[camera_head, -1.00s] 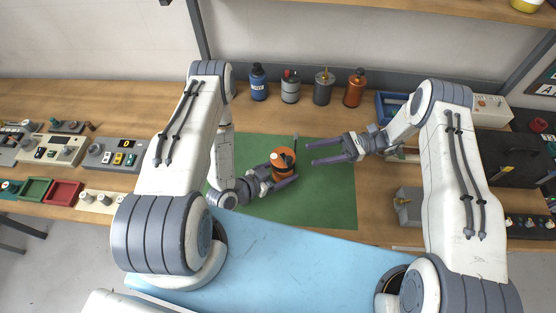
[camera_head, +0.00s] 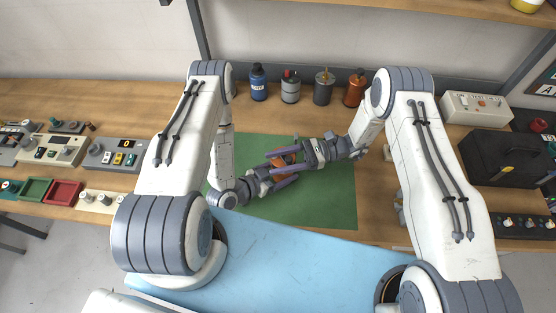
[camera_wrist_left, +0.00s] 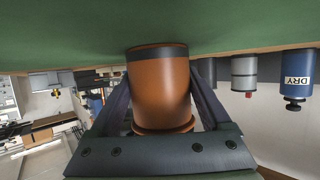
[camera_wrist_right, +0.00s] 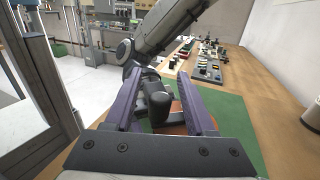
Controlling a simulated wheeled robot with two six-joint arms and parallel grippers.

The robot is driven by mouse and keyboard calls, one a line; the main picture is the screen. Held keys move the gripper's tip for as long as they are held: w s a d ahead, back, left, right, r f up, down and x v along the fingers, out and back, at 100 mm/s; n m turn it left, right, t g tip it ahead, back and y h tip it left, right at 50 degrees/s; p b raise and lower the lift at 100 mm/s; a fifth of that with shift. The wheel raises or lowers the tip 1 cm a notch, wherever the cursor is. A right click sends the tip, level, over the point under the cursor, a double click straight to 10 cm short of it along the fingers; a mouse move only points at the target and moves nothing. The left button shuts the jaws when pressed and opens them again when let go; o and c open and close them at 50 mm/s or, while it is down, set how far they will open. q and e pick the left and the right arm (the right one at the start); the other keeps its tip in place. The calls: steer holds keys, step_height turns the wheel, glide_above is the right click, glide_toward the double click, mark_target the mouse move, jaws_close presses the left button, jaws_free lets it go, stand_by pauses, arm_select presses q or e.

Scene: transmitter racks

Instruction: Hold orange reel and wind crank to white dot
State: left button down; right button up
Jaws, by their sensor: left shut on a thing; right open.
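The orange reel (camera_head: 284,160) stands on the green mat, mostly hidden by both grippers in the head view. In the left wrist view the reel (camera_wrist_left: 160,92) is a smooth orange cylinder with a dark band, between my left gripper's fingers. My left gripper (camera_head: 288,170) is shut on it. My right gripper (camera_head: 277,161) reaches over the reel from the right, open. In the right wrist view, the crank's black knob (camera_wrist_right: 158,104) lies between its spread fingers, with a bit of orange reel below. The white dot is hidden.
The green mat (camera_head: 320,210) is clear around the reel. Blue (camera_head: 258,84), grey (camera_head: 290,88), dark grey (camera_head: 323,88) and orange (camera_head: 355,90) canisters line the back. Control boxes stand at left; a black case (camera_head: 500,158) and a white box (camera_head: 476,108) at right.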

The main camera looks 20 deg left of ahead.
jaws_close()
steer(key=m+t+y, duration=0.1)
steer(key=t, duration=0.1)
steer(key=a+m+t, duration=0.1)
steer(key=m+t, duration=0.1)
steer(key=shift+t+y, duration=0.4)
steer(key=shift+w+a+m+t+h, duration=0.4)
steer(key=shift+m+t, duration=1.15)
steer(key=shift+t, duration=0.75)
steer(key=shift+w+a+m+t+h, duration=0.4)
steer(key=shift+m+t, duration=1.1)
steer(key=shift+t, duration=0.8)
steer(key=shift+w+a+m+t+h, duration=0.45)
steer(key=shift+m+t, duration=1.1)
steer(key=shift+t, duration=0.75)
steer(key=shift+d, duration=0.2)
